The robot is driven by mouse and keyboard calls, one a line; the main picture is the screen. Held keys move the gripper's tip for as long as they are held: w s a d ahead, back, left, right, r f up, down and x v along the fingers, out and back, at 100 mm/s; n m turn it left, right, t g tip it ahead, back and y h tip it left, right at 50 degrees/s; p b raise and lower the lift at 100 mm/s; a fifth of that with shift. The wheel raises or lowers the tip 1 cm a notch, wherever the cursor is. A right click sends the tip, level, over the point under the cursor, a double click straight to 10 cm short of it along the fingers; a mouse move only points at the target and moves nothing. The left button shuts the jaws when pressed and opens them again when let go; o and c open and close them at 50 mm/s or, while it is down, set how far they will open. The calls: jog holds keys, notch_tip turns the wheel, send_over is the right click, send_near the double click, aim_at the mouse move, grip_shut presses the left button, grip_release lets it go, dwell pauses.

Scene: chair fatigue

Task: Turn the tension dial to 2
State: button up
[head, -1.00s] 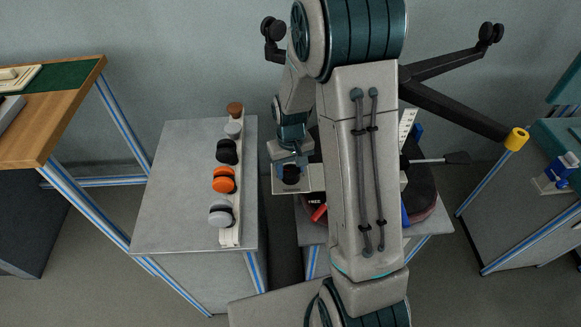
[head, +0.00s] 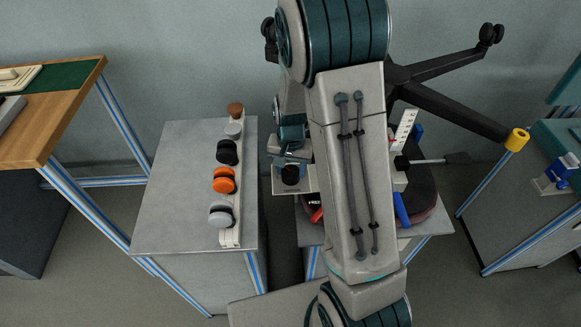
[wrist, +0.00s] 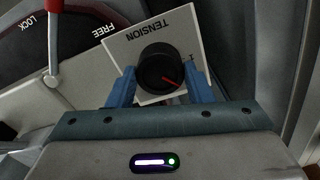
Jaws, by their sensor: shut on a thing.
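The tension dial (wrist: 157,66) is a round black knob with a red pointer line. It sits on a white plate marked TENSION (wrist: 138,42), which reads upside down in the wrist view. The pointer aims down and to the right there. My gripper (wrist: 160,77) has its two blue fingers on either side of the knob and is shut on it. The fingers and knob cover part of the plate, and I cannot read the full scale. In the head view the dial (head: 291,175) shows as a dark knob below my gripper.
A red-tipped lever (wrist: 53,8) stands beside the LOCK and FREE labels. The black chair base (head: 450,65) reaches out at the upper right. My arm hides much of the chair.

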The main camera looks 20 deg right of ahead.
aim_at(291, 171)
dwell(0.4)
jog(key=o, duration=1)
jog(key=shift+r, duration=0.15)
notch_tip(291, 171, up, 14)
jog(key=shift+f+p, duration=0.2)
jog(key=shift+p, duration=0.5)
